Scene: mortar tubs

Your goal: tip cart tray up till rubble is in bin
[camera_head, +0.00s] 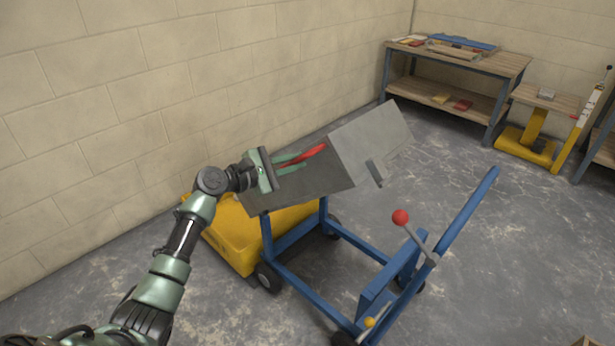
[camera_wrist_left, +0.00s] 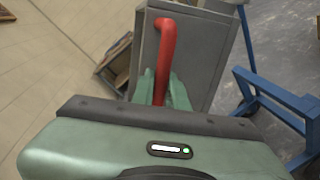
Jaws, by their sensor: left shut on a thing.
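The grey cart tray (camera_head: 372,140) is tipped up steeply on the blue cart frame (camera_head: 295,245), its far end raised. The yellow bin (camera_head: 228,236) stands on the floor by the wall, under the tray's low end. My left gripper (camera_head: 304,158) is shut on the red handle (camera_head: 318,150) on the tray's side. In the left wrist view, the fingers (camera_wrist_left: 162,88) close around the red handle (camera_wrist_left: 166,45) against the grey tray (camera_wrist_left: 205,50). The tray's inside and the bin's inside are hidden, and I see no rubble. My right gripper is out of view.
A lever with a red ball (camera_head: 401,217) and a blue push bar (camera_head: 466,214) rise at the cart's near right. A workbench (camera_head: 455,58) and yellow pallet lifter (camera_head: 525,148) stand at the back right.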

